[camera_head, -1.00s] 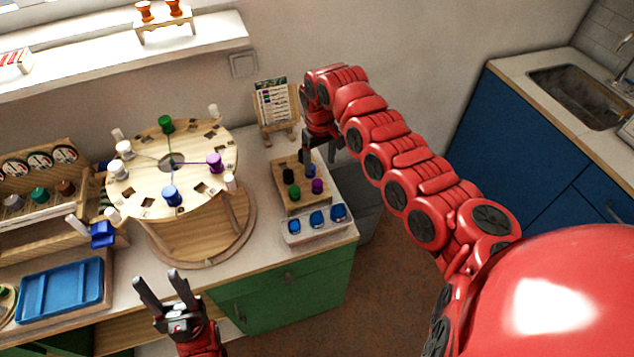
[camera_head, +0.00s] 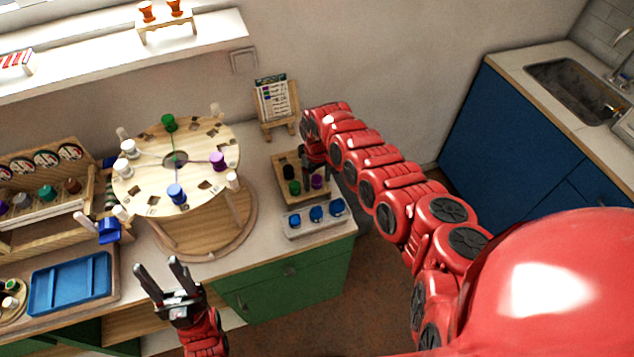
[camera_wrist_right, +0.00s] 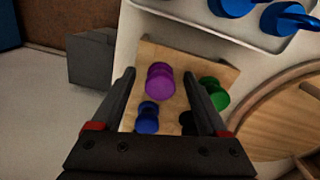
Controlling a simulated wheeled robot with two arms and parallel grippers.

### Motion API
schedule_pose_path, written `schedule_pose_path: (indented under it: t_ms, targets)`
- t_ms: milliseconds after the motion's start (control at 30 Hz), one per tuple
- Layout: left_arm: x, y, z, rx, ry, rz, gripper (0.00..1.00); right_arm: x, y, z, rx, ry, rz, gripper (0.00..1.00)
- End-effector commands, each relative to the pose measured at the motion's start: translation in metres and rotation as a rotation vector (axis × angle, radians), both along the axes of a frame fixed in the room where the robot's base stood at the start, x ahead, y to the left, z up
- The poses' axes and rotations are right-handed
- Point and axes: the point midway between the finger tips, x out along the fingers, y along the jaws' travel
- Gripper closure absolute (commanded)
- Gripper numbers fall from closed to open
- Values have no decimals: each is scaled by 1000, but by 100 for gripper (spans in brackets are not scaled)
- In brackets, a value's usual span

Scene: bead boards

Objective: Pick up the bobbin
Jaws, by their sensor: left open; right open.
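A small wooden tray (camera_head: 280,160) on the counter holds a black bobbin (camera_head: 288,172), a green bobbin (camera_head: 295,188) and a purple bobbin (camera_head: 317,181). A blue bobbin (camera_wrist_right: 147,118) shows in the right wrist view, with the purple one (camera_wrist_right: 160,80), the green one (camera_wrist_right: 214,93) and part of the black one (camera_wrist_right: 188,122). My right gripper (camera_wrist_right: 160,73) is open and empty over this tray; the purple and blue bobbins appear between its fingers. In the head view it hides the blue bobbin. My left gripper (camera_head: 158,265) is open and empty in front of the counter's edge.
A round wooden stand (camera_head: 150,190) with bobbins and threads on top is left of the tray. A pale holder with blue items (camera_head: 290,231) lies in front of the tray. A card on an easel (camera_head: 277,98) stands behind. A blue tray (camera_head: 45,290) is at left.

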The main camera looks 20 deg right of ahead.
Motion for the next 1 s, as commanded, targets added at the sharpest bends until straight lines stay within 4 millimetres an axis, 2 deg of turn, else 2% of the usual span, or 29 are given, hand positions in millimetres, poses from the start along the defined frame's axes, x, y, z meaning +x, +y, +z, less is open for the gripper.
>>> schedule_pose_path:
  t_ms: [100,533,867,1000]
  targets:
    - [0,0,0,0,0,0,50,0,0,0,0,0,0,23]
    - [0,0,0,0,0,0,50,0,0,1,0,0,0,100]
    - [0,0,0,0,0,0,50,0,0,2,0,-1,0,100]
    - [0,0,0,0,0,0,50,1,0,8,1,-2,-1,100]
